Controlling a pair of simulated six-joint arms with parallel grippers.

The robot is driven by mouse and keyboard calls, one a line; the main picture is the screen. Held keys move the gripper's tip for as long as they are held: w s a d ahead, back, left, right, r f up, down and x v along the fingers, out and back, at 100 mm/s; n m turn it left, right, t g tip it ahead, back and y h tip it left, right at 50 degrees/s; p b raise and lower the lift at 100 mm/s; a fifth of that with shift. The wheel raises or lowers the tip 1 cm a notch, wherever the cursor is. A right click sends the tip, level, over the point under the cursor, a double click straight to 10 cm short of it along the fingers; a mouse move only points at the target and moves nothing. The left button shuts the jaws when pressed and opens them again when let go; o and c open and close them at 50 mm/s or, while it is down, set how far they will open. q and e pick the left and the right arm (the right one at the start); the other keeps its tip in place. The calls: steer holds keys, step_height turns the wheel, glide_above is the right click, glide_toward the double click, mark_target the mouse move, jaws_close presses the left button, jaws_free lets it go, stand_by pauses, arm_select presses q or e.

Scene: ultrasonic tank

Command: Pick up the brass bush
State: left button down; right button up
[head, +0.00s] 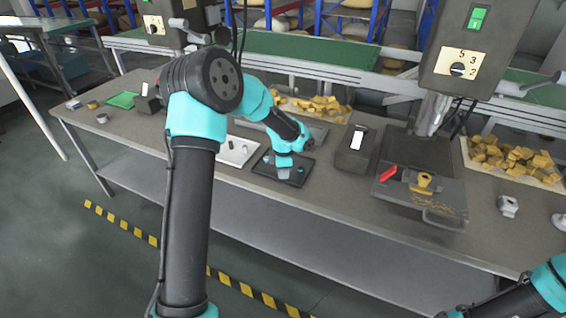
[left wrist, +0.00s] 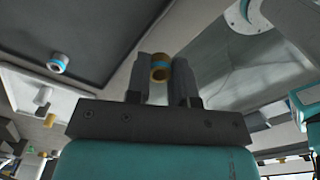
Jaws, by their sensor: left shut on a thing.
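The brass bush (left wrist: 160,68), a small gold ring with a blue band, is between the fingertips of my left gripper (left wrist: 162,78) in the left wrist view. The gripper is shut on it, one finger at each side. In the head view my left gripper (head: 284,165) points down over the small black tray (head: 262,169); the bush cannot be made out there. Another blue-banded ring (left wrist: 57,64) lies apart, to the left in the wrist view. My right arm enters at the lower right of the head view; its gripper does not show clearly.
A white board (head: 237,150) with small parts lies left of the black tray. A dark box (head: 355,150) with a white label stands to the right. Beyond it a grey tray (head: 395,190) holds a red piece and a brass piece. Brass parts (head: 318,105) are heaped behind.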

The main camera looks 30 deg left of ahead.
arm_select(q)
steer(key=shift+s+d+r, duration=0.1)
steer(key=shift+s+d, duration=0.25)
steer(key=shift+s, duration=0.3)
steer(key=shift+s+d+r, duration=0.1)
steer(key=shift+s+d, duration=0.3)
steer(key=shift+s, duration=0.2)
steer(key=shift+s+d, duration=0.35)
steer(key=shift+s, duration=0.3)
steer(key=m, duration=0.1)
steer(key=d+m, duration=0.1)
steer(key=m, duration=0.1)
steer(key=w+d+r+m, duration=0.1)
steer(key=m, duration=0.1)
steer(key=shift+d, duration=0.25)
steer(key=w+d+r+m, duration=0.1)
steer(key=d+m, duration=0.4)
steer(key=m, duration=0.6)
steer(key=d+r+m, duration=0.3)
steer(key=d+m, duration=0.3)
steer(key=m, duration=0.6)
steer(key=shift+w+d+r, duration=0.15)
steer(key=shift+w, duration=0.25)
steer(key=shift+d, duration=0.1)
